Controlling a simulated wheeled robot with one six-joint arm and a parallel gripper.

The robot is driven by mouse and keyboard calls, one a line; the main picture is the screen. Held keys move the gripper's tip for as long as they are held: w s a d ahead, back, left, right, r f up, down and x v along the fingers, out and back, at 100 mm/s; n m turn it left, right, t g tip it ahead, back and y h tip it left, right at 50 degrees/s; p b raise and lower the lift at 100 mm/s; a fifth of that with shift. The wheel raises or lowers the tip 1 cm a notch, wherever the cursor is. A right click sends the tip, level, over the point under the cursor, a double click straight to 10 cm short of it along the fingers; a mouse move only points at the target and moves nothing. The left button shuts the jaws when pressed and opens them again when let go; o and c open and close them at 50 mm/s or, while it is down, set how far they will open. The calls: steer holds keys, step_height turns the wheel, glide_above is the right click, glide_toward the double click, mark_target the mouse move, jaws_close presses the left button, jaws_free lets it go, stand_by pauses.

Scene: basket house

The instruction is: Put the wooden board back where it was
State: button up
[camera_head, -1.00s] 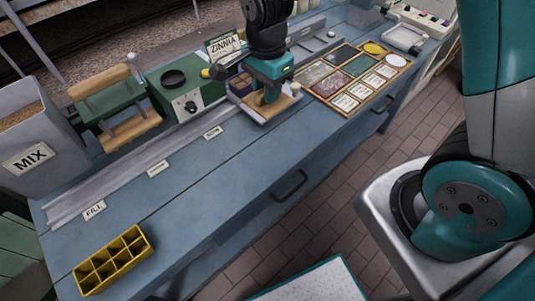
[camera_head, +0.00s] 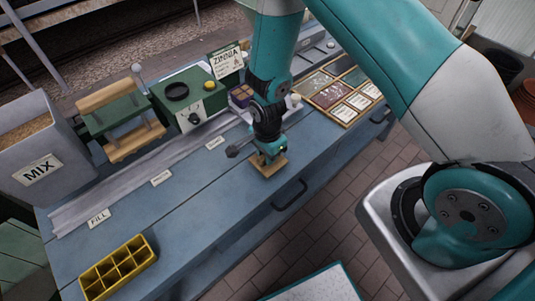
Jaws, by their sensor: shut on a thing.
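My gripper (camera_head: 268,154) is low over the front part of the blue bench, near its front edge. It is shut on a small light wooden board (camera_head: 272,168). Much of the board is hidden under the gripper, and I cannot tell whether it touches the bench top.
The blue bench (camera_head: 190,205) is clear left of my gripper. A yellow divided tray (camera_head: 118,270) stands at the front left. A MIX bin (camera_head: 38,168), a green wooden press (camera_head: 120,122) and a green box (camera_head: 188,100) line the back. Framed cards (camera_head: 345,95) lie right.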

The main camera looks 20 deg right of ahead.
steer(key=shift+f, duration=0.5)
steer(key=shift+f, duration=0.15)
steer(key=o, duration=0.9)
steer(key=s+a+r+n+y+b, duration=0.1)
steer(key=s+a+r+n, duration=0.2)
steer(key=r, duration=0.9)
steer(key=s+r+n+y+b, duration=0.1)
steer(key=s+r+n, duration=0.3)
steer(key=r, duration=0.9)
steer(key=s+r+n, duration=0.3)
steer(key=s+n, duration=0.1)
steer(key=n, duration=0.1)
steer(key=s+a+r+n+y, duration=0.1)
steer(key=s+r+n, duration=0.2)
steer(key=n, duration=0.1)
steer(key=s+r+n+y, duration=0.1)
steer(key=s+r+n, duration=0.2)
steer(key=s+n, duration=0.1)
steer(key=shift+s+a+r+n, duration=0.2)
steer(key=shift+s+r+n, duration=0.1)
steer(key=shift+n, duration=0.5)
